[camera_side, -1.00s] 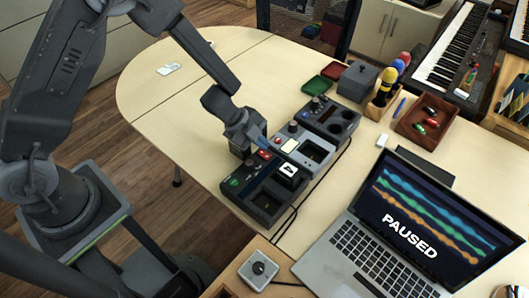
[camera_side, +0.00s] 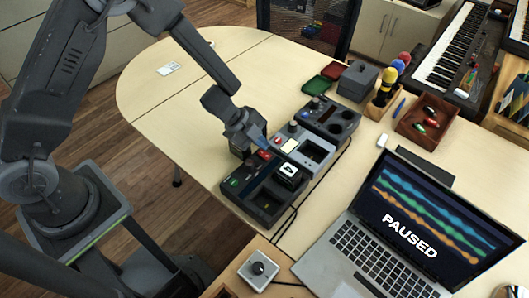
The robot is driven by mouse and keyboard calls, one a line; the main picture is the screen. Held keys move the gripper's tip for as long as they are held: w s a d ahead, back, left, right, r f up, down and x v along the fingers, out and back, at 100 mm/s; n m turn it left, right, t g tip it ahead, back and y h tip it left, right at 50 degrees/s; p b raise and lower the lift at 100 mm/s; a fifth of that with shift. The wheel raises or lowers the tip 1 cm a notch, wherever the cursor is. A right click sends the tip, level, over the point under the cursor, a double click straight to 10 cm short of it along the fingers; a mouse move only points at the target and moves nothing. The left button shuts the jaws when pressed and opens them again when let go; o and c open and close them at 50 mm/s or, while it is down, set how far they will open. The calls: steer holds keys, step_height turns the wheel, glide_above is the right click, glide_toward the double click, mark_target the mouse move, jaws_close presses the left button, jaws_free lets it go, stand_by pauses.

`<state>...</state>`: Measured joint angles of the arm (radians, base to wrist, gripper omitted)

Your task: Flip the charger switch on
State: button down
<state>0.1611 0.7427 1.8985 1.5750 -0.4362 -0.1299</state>
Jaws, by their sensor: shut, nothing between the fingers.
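Three dark and grey devices stand in a row on the table. The nearest, a dark unit (camera_side: 262,207), has a green and a red button on its left edge and an open recess. A black block with a white-marked top (camera_side: 289,172) sits at its upper right end. The middle, lighter grey unit (camera_side: 312,151) has a pale label and a knob. My gripper (camera_side: 262,146) is shut and empty, pointing down at the left end of the row, close to the red button. Its fingertips are small here, and I cannot tell whether they touch anything. I cannot make out which part is the charger switch.
A third dark unit (camera_side: 331,118) with round wells stands behind. A laptop (camera_side: 400,225) reading PAUSED is at the right. A wooden tray (camera_side: 411,131), red and green dishes and a grey box (camera_side: 358,80) stand farther back.

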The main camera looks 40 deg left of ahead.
mark_target(261, 152)
steer(key=shift+f, duration=0.1)
steer(key=shift+f, duration=0.35)
steer(key=shift+f, duration=0.3)
stand_by(0.7)
steer(key=shift+r, duration=0.8)
steer(key=shift+r, duration=0.1)
steer(key=shift+r, duration=2.9)
